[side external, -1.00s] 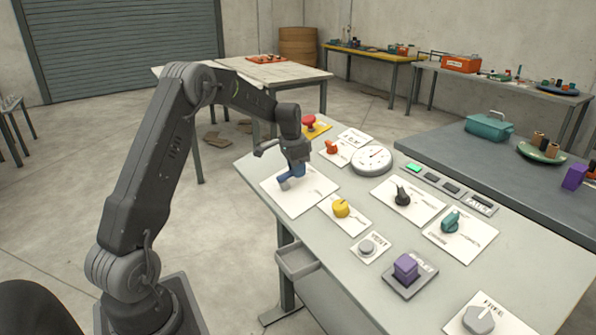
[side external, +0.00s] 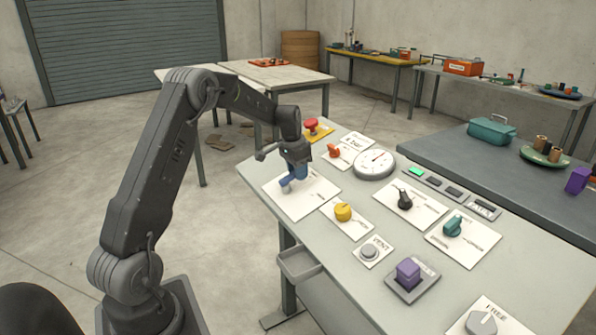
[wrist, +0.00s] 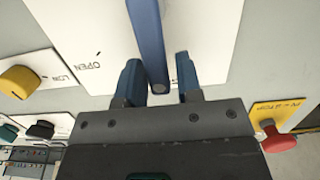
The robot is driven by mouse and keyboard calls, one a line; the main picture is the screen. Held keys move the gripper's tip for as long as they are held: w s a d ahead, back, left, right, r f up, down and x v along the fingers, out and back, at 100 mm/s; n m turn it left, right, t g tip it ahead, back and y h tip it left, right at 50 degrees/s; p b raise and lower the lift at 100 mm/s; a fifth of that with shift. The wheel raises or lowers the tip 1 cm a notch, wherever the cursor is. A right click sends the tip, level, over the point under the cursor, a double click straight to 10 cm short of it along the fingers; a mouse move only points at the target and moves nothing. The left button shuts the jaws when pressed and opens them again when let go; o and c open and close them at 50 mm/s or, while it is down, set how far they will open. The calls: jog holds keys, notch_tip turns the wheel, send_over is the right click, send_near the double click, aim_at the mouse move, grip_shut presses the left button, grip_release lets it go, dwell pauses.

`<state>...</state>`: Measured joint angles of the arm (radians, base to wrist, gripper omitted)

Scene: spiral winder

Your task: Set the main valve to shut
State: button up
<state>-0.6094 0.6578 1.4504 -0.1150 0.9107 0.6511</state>
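The main valve appears to be the blue lever (wrist: 150,40) on a white plate (wrist: 80,30) with the word OPEN printed on it. In the wrist view the lever's end lies between the two blue fingers of my gripper (wrist: 159,68), with a narrow gap showing on each side. My gripper is open around the lever. In the side external view my gripper (side external: 295,170) is low over the white plate (side external: 310,204) near the table's left edge, with the lever (side external: 287,187) at its fingers. The lever's pivot and any SHUT marking are hidden or out of view.
A yellow knob (side external: 343,212) sits beside the plate, towards the camera. A red stop button (side external: 311,125), an orange knob (side external: 334,150) and a round gauge (side external: 375,163) stand behind. Black (side external: 405,200) and teal (side external: 453,226) controls and a purple block (side external: 407,271) are further right.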

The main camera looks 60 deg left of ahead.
aim_at(291, 174)
jog(key=shift+o, duration=1.1)
jog(key=shift+r, duration=0.1)
notch_tip(291, 174, up, 14)
jog(key=s, duration=0.2)
jog(key=shift+f, duration=0.25)
jog(key=shift+s, duration=0.1)
